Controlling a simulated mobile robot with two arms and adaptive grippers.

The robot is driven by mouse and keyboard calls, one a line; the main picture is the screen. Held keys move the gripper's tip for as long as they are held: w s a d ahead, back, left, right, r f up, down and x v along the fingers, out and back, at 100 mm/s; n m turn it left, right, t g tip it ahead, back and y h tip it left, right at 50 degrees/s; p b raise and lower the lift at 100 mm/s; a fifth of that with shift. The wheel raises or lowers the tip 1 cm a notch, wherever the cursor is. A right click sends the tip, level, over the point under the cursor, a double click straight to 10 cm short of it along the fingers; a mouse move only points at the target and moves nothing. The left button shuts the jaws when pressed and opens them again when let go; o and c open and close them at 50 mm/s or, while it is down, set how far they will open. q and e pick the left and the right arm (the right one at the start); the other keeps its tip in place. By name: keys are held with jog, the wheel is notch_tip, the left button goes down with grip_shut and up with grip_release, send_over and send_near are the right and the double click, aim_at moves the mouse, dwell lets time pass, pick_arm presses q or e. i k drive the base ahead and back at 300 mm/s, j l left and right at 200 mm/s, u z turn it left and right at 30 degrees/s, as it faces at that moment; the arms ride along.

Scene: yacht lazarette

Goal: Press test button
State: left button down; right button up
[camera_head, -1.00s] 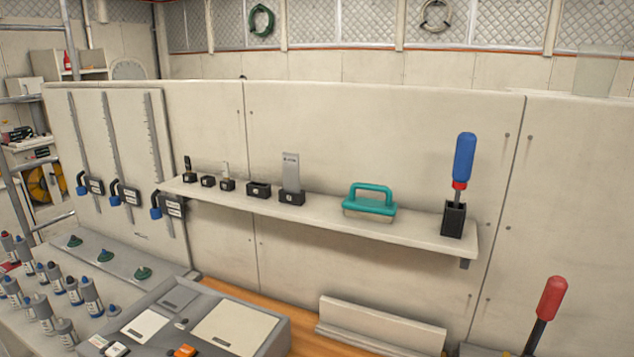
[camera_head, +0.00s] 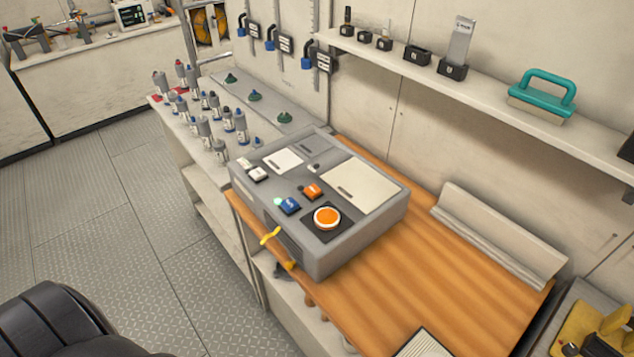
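A grey control box (camera_head: 350,250) sits on the wooden counter in the middle of the head view. On its sloped top is a large round orange button (camera_head: 327,218) with a white ring on a dark square plate. Beside it are a blue rocker switch (camera_head: 289,205), a smaller orange rocker (camera_head: 312,190) and a small green lamp (camera_head: 278,201). The labels are too small to read, so I cannot tell which control is marked test. Neither of my grippers is in view.
A wall shelf (camera_head: 590,140) carries small black blocks and a teal-handled tool (camera_head: 545,95). Open floor (camera_head: 130,220) lies at left.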

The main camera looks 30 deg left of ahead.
aim_at(258, 173)
jog(key=k+l+u, duration=0.15)
jog(key=u, duration=1.1)
